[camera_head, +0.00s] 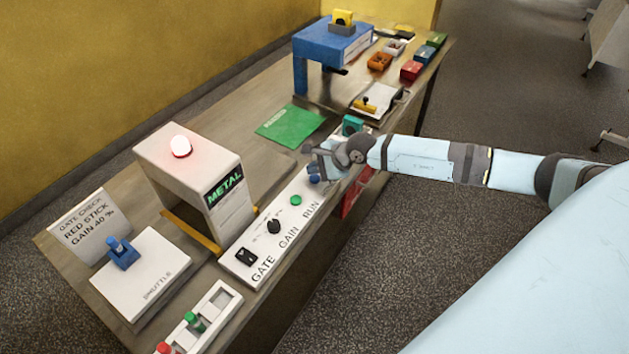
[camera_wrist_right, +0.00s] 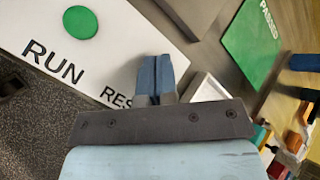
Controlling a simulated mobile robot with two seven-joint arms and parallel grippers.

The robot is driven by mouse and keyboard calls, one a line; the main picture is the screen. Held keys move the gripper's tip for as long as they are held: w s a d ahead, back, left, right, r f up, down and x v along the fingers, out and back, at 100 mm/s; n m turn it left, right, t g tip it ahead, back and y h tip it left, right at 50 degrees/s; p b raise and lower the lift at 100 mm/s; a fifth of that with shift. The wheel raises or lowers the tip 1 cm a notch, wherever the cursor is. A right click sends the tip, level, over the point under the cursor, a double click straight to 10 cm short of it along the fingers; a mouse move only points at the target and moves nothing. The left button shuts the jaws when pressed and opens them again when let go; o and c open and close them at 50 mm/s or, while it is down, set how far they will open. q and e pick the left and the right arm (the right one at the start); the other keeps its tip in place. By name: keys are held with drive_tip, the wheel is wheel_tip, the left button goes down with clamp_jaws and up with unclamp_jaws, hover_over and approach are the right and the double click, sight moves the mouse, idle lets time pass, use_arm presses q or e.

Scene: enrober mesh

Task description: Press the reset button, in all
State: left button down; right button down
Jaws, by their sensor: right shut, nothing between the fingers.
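The white control panel (camera_head: 262,235) lies along the table's front edge, with GATE, GAIN and RUN labels. In the right wrist view the panel (camera_wrist_right: 130,40) shows RUN and the letters RES, the rest of that word covered by my gripper. The reset button itself is hidden in both views, behind my right gripper. My right gripper (camera_head: 314,172) is shut and empty over the panel's far end, past the green RUN button (camera_head: 296,200). Its closed fingers (camera_wrist_right: 156,78) point down at the panel; contact cannot be told. My left gripper is out of view.
A white gate (camera_head: 160,158) with a lit red lamp (camera_head: 181,146) and a METAL display (camera_head: 224,184) stands left of the panel. A green mat (camera_head: 289,126) lies beyond it. A shuttle plate (camera_head: 142,278) and a stick rack (camera_head: 213,305) are nearer. A blue stand (camera_head: 330,42) is far.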

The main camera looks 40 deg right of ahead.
drive_tip(key=shift+w+d+f, duration=0.15)
drive_tip(key=shift+w+f, duration=0.05)
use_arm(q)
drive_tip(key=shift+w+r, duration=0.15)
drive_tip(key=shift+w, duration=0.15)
use_arm(e)
drive_tip(key=shift+r, duration=0.1)
drive_tip(key=shift+s, duration=0.1)
idle(0.8)
use_arm(q)
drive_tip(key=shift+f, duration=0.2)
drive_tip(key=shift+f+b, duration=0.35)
drive_tip(key=shift+b, duration=0.05)
use_arm(e)
drive_tip(key=shift+f, duration=0.45)
